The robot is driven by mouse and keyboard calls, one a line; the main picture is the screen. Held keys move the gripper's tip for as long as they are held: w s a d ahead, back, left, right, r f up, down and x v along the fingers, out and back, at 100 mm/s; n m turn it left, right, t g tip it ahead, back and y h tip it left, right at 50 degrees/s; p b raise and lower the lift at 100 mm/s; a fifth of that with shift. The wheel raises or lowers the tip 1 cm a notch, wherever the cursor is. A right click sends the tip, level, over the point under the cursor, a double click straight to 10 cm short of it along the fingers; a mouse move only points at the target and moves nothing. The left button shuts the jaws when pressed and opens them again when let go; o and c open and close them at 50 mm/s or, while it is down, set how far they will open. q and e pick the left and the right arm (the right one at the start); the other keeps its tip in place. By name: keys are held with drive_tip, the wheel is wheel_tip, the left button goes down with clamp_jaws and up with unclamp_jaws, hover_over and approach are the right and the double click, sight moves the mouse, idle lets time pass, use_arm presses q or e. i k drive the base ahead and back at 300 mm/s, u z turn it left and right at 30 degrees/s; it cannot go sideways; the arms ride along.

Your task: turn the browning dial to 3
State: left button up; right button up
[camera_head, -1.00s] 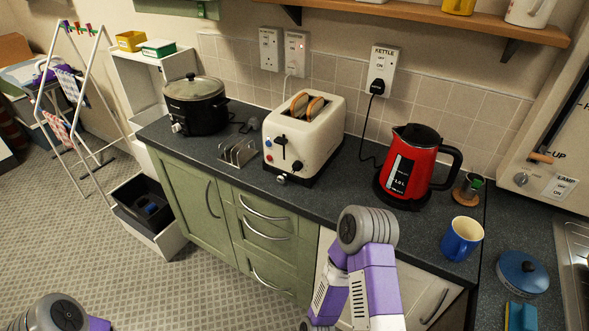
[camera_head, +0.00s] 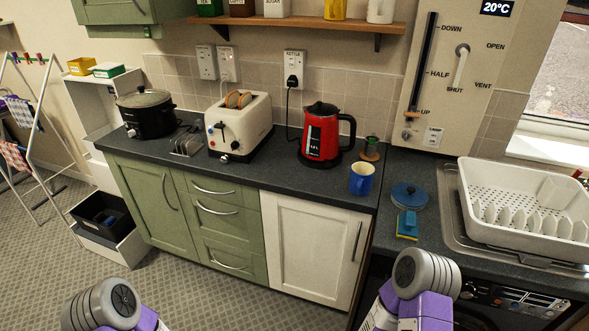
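The cream toaster (camera_head: 250,127) stands on the dark worktop at the back wall, with two slices of bread in its top slots. Only grey joints and purple links of my arms show at the bottom edge, well apart from the toaster. Neither gripper is in view.
A toast rack (camera_head: 187,145) and a black slow cooker (camera_head: 147,114) stand left of the toaster. The floor before the green cupboards is open.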

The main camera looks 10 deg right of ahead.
sight(234, 145)
drive_tip(key=u, duration=1.2)
drive_tip(key=i, duration=0.8)
drive_tip(key=u, duration=0.05)
